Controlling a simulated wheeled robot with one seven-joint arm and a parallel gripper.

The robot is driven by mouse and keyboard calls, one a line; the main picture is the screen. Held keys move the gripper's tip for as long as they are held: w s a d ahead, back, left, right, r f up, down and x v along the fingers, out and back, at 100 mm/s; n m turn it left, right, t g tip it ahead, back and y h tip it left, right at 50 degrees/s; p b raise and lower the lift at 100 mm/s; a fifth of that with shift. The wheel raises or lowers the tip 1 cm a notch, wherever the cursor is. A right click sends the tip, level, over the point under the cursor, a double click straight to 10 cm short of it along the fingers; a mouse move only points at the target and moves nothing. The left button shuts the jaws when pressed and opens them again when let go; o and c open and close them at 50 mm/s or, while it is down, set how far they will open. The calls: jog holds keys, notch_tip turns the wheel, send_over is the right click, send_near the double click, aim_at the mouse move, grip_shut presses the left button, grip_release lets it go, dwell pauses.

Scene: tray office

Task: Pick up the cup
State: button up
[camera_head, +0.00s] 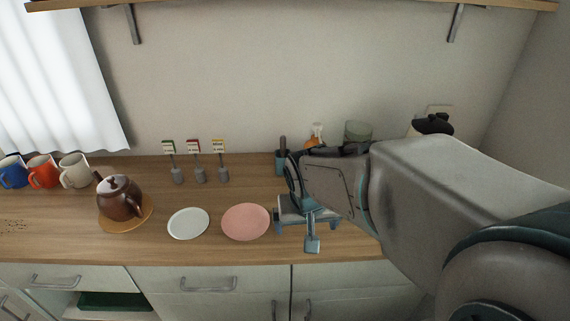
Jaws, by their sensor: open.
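Three mugs stand in a row at the far left of the wooden counter. They are a blue mug (13,172), an orange-red mug (43,171) and a cream mug (74,170). The cream one is nearest to the teapot. My gripper (299,229) is at the right half of the counter, just right of the pink plate and far from the mugs. It is open, and I see nothing between its fingers. Its exact height above the counter is hard to tell. My arm covers much of the counter's right end.
A brown teapot (121,199) on a round orange-brown mat (139,217) stands right of the mugs. A white plate (188,223) and a pink plate (245,222) lie flat. Several label holders (194,160) stand behind. A shelf (290,4) crosses the wall above.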

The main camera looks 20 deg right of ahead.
jog(key=w+d+f+m, duration=0.1)
jog(key=w+d+f, duration=0.1)
jog(key=w+d+f+m, duration=0.1)
jog(key=w+f, duration=0.1)
jog(key=w, duration=0.1)
jog(key=w+d+f+m, duration=0.1)
jog(key=w+d+f, duration=0.1)
jog(key=w, duration=0.1)
jog(key=shift+d+f+h, duration=0.3)
jog(key=shift+d+h, duration=0.05)
jog(key=shift+h, duration=0.05)
jog(key=w+d+p, duration=0.1)
jog(key=w+d, duration=0.1)
jog(key=w, duration=0.1)
jog(key=w+d+p, duration=0.1)
jog(key=w, duration=0.2)
jog(key=w+d+p, duration=0.1)
jog(key=w+d, duration=0.1)
jog(key=w, duration=0.2)
jog(key=shift+w+d+p, duration=0.1)
jog(key=shift+d+p, duration=0.25)
jog(key=shift+p, duration=0.05)
jog(key=shift+w+d+f, duration=0.1)
jog(key=shift+w+f, duration=0.1)
jog(key=shift+w+f+t, duration=0.15)
jog(key=shift+f+t, duration=0.15)
jog(key=shift+f, duration=0.1)
jog(key=c, duration=1.1)
